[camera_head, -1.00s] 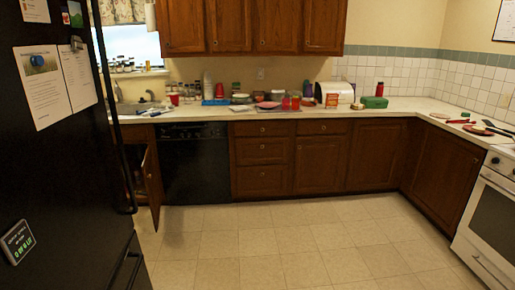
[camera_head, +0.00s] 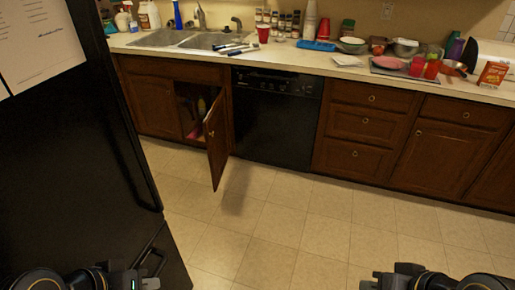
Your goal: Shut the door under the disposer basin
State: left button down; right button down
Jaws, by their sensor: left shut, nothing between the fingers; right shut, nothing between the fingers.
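The open cabinet door (camera_head: 218,145) is dark brown wood and swings out into the room, hinged on its right side beside the dishwasher. The cabinet opening (camera_head: 195,105) beneath the sink's right basin (camera_head: 212,41) shows items inside. The left door (camera_head: 152,106), under the left basin (camera_head: 163,38), is closed. Which basin has the disposer cannot be told. My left gripper (camera_head: 150,283) is at the bottom left edge, shut and empty. My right gripper (camera_head: 370,284) is at the bottom, right of centre, shut and empty. Both are far from the door.
A black fridge (camera_head: 85,150) fills the left side, close to my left arm. The black dishwasher (camera_head: 275,115) stands right of the open door. The tiled floor (camera_head: 280,220) before the cabinets is clear. The counter (camera_head: 340,66) holds markers, cups, bottles and dishes.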

aim_at(216, 126)
jog(key=i+l+u, duration=0.2)
jog(key=i+u, duration=0.2)
jog(key=i, duration=0.25)
jog(key=i+l, duration=0.25)
jog(key=i, duration=0.15)
jog(key=i+l+z, duration=0.1)
jog(key=i, duration=0.35)
jog(key=i+l+z, duration=0.1)
jog(key=i+l, duration=0.35)
jog(key=i, duration=0.4)
